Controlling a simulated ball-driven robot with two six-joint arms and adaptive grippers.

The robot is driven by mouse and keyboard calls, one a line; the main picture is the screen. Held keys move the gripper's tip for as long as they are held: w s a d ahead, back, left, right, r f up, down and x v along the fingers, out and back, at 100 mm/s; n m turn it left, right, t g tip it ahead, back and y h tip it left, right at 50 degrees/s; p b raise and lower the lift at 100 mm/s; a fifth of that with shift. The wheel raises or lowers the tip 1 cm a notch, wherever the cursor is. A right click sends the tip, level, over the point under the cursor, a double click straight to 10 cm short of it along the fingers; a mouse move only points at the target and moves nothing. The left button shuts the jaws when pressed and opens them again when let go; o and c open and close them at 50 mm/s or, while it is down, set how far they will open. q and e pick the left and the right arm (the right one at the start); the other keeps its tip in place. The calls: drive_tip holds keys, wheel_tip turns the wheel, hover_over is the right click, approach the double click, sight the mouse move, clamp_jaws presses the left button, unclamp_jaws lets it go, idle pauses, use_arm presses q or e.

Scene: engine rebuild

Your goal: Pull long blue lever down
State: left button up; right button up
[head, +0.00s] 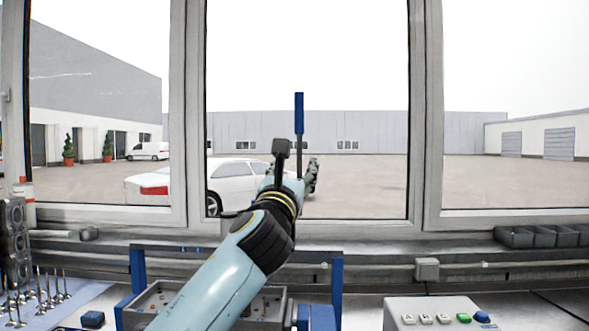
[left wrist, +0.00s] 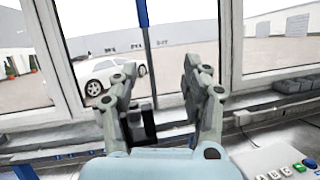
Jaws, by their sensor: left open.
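The long blue lever (head: 299,114) stands upright in front of the middle window, a blue handle on a thin dark rod. My left gripper (head: 309,176) is beside the rod, below the blue handle, partly hidden by my own arm. In the left wrist view the gripper (left wrist: 160,82) is open and empty, its two fingers apart. There the lever's blue handle (left wrist: 143,13) is at the top edge, and its rod shows between the fingers, nearer the left one. I cannot tell whether a finger touches it. The lever's lower end is hidden. My right gripper is not in view.
A blue frame (head: 138,272) stands around a grey box (head: 155,302) with small parts. A control panel (head: 410,304) with several buttons is at the front right. Dark bins (head: 515,238) sit by the window. Valves (head: 45,295) stand at the left.

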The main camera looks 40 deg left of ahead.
use_arm(q)
clamp_jaws()
drive_tip(key=c, duration=0.9)
unclamp_jaws()
drive_tip(key=shift+c, duration=0.2)
drive_tip(key=o, duration=0.9)
drive_tip(key=shift+o, duration=0.2)
drive_tip(key=v, duration=1.2)
